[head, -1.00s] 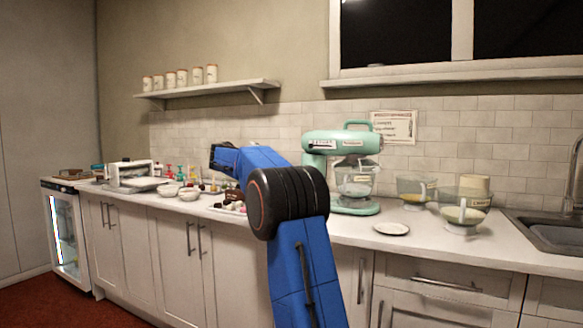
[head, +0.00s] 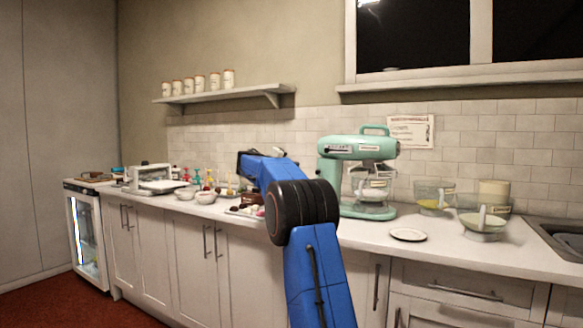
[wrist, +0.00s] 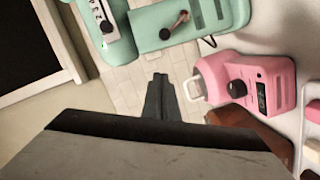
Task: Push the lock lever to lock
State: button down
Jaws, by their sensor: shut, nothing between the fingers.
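A mint green mixer (head: 352,147) stands on the counter in the head view. In the wrist view, a mint green machine body (wrist: 190,22) shows at the top, with a short dark-knobbed lever (wrist: 174,27) on its face. Whether this is the lock lever, I cannot tell for sure. My gripper (wrist: 158,78) is shut and empty, its dark fingers together below the lever in the picture and apart from it. In the head view, my blue arm reaches over the counter left of the mixer, and the fingers cannot be made out.
A pink machine (wrist: 250,82) with a dark knob is close to the right of my fingers in the wrist view. Bowls (head: 205,197), a white plate (head: 408,234) and a clear bowl (head: 483,223) stand on the counter (head: 450,250). A sink is at the right.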

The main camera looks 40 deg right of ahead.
jog(key=shift+s+d+f, duration=0.35)
jog(key=shift+d+f, duration=0.05)
jog(key=shift+d, duration=0.8)
jog(key=shift+s+d+f, duration=0.35)
jog(key=shift+d+f, duration=0.05)
jog(key=shift+d, duration=0.8)
jog(key=shift+s+d+f, duration=0.35)
jog(key=shift+d+f, duration=0.05)
jog(key=shift+d, duration=0.8)
